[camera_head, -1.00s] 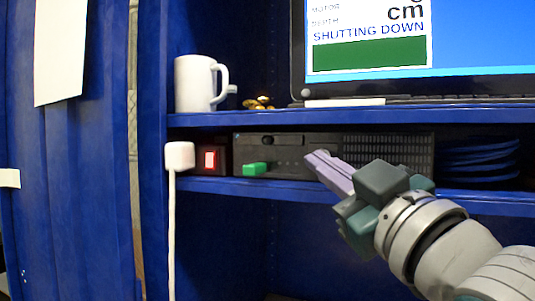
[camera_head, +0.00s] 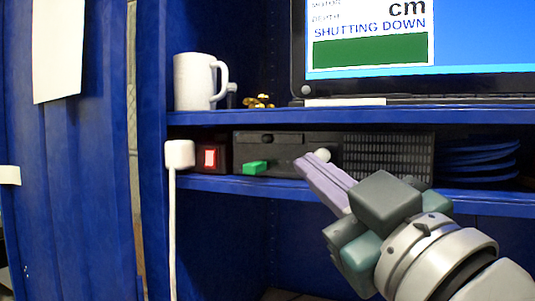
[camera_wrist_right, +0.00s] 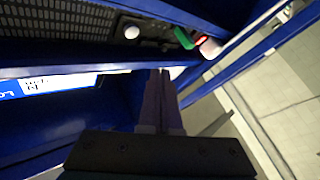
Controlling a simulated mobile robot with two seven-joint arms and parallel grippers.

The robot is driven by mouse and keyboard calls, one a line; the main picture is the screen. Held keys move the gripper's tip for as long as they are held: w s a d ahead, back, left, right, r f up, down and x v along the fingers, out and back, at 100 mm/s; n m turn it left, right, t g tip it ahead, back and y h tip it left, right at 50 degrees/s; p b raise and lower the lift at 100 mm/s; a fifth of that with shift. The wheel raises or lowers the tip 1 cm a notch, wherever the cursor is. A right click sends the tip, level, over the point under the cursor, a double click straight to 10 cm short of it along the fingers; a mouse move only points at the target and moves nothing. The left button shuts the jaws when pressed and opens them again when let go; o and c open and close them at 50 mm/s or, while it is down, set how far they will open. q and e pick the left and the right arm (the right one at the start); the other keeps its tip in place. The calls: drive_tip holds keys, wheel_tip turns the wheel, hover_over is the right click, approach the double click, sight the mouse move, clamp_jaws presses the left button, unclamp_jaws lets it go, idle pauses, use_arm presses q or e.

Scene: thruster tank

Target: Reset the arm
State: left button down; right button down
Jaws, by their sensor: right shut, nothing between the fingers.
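My right gripper (camera_head: 312,168) reaches in from the lower right in the head view, its pale purple fingers shut together and empty. The fingertips lie in front of the black panel unit (camera_head: 385,155) on the lower shelf, just below a white round knob (camera_head: 322,155). In the right wrist view the shut fingers (camera_wrist_right: 160,88) point toward the shelf edge, and the white knob (camera_wrist_right: 131,32) shows beyond them. My left gripper is not in view.
A green block (camera_head: 255,167) and a red switch (camera_head: 210,158) sit left of the fingers. A white plug with cable (camera_head: 180,154) hangs at the shelf's left. Above are a white mug (camera_head: 194,82) and a monitor (camera_head: 460,40) reading "SHUTTING DOWN". Blue coils (camera_head: 478,160) lie at right.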

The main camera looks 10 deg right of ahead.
idle(0.4)
drive_tip(key=s+d+f+m+g+h, duration=0.2)
drive_tip(key=s+f+g, duration=0.15)
drive_tip(key=f, duration=0.45)
drive_tip(key=s+d+f+m+g+h, duration=0.1)
drive_tip(key=s+d+f+m+g, duration=0.15)
drive_tip(key=f+g, duration=0.4)
drive_tip(key=s+d+f+g, duration=0.1)
drive_tip(key=s+f+g, duration=0.4)
drive_tip(key=s, duration=0.4)
drive_tip(key=s+f+g, duration=0.3)
drive_tip(key=s+f, duration=0.3)
drive_tip(key=s, duration=0.4)
wheel_tip(320, 180, up, 36)
drive_tip(key=w+p, duration=0.1)
drive_tip(key=p, duration=3.5)
drive_tip(key=shift+w+m, duration=0.15)
drive_tip(key=shift+m, duration=0.3)
